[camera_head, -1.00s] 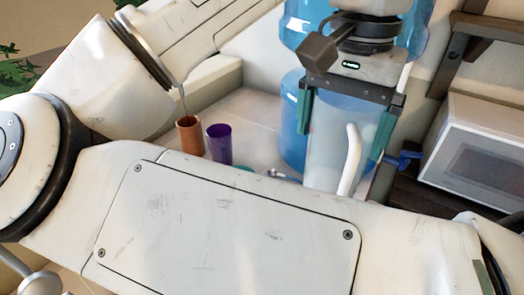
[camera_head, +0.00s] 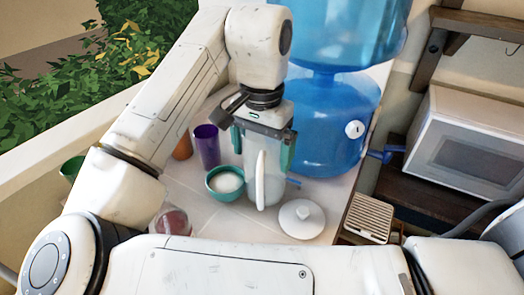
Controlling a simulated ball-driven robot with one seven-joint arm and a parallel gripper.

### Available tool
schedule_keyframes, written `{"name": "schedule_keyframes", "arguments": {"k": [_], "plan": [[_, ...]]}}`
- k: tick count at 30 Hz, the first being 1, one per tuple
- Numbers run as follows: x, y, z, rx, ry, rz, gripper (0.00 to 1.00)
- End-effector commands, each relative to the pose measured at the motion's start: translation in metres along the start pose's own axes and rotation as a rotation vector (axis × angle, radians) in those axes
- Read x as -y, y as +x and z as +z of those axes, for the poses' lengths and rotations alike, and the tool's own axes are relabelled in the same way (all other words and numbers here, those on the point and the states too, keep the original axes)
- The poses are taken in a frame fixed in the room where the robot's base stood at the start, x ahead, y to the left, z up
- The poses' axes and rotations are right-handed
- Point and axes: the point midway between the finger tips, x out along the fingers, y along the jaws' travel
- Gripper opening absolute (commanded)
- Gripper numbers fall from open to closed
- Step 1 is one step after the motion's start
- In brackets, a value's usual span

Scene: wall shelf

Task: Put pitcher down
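The pitcher (camera_head: 275,171) is a pale, translucent vessel with a white handle facing me. It stands upright in the middle of the view, over the light counter. My gripper (camera_head: 263,146) is above it, with its green-padded fingers on either side of the upper body, apparently closed on it. Its base appears at counter level, but I cannot tell whether it touches. A white round lid with a knob (camera_head: 301,217) lies on the counter to its right.
A teal bowl with white contents (camera_head: 226,183) sits close left of the pitcher. Purple (camera_head: 207,146) and orange (camera_head: 182,147) cups stand behind it. Large blue water bottles (camera_head: 337,120) rise behind right. A drip grate (camera_head: 369,217) and a white microwave (camera_head: 470,140) are at the right.

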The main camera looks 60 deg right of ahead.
Motion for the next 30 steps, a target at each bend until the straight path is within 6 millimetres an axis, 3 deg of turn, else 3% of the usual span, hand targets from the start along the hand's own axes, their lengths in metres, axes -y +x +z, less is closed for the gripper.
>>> {"name": "schedule_keyframes", "arguments": {"k": [4, 16, 17, 25, 30], "plan": [[0.0, 0.01, 0.0, -0.001, 0.0, 0.0, 0.38], [0.0, 0.015, 0.0, -0.001, 0.0, 0.0, 0.38], [0.0, 0.016, 0.0, -0.001, 0.0, 0.0, 0.97], [0.0, 0.014, 0.0, 0.0, 0.0, -0.001, 1.0], [0.001, 0.001, 0.0, 0.0, -0.001, -0.004, 1.0]]}}
